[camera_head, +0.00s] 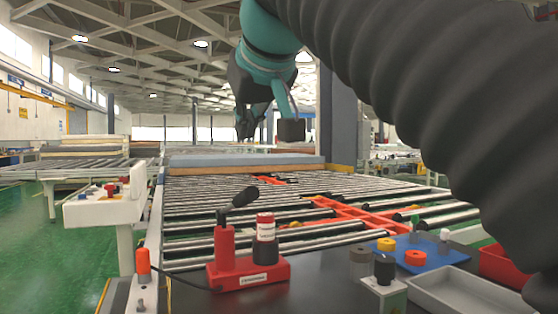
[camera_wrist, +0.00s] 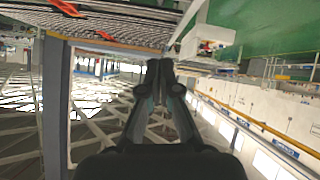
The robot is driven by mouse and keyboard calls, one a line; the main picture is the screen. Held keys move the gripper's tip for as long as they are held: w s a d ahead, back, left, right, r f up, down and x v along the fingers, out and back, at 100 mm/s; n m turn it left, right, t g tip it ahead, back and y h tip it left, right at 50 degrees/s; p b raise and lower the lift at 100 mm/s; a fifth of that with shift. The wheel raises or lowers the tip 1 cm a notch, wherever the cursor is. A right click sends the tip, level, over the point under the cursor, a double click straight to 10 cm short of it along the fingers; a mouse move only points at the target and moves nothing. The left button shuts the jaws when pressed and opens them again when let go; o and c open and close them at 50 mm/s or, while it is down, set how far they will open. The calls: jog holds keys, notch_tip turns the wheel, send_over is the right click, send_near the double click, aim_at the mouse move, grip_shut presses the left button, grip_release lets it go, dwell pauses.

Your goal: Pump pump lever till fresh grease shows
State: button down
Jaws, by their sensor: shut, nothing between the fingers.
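The grease pump (camera_head: 248,272) is a red unit with a white label, standing on the dark table at the front. A red post rises at its left, and the black-gripped pump lever (camera_head: 244,196) slants up to the right from it. A red and black canister (camera_head: 265,227) with a light label stands on its right side. A thin dark hose runs left from the base. My gripper (camera_wrist: 160,66) is shut and empty, pointing ahead in the wrist view. In the head view it is high above and beyond the pump, clear of the lever. No grease can be made out.
A blue tray (camera_head: 450,257) with small coloured caps, a grey bin (camera_head: 462,293) and a red bin (camera_head: 500,265) lie at right. A red-capped fitting (camera_head: 143,262) stands at left. Roller conveyors (camera_head: 200,205) stretch behind, with a control box (camera_head: 105,208) at left.

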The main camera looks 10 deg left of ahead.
jog(key=x, duration=0.3)
jog(key=f+x, duration=0.1)
jog(key=x, duration=0.2)
jog(key=s+b+x, duration=0.1)
jog(key=x, duration=0.3)
jog(key=shift+d+f, duration=0.65)
jog(key=shift+f, duration=0.55)
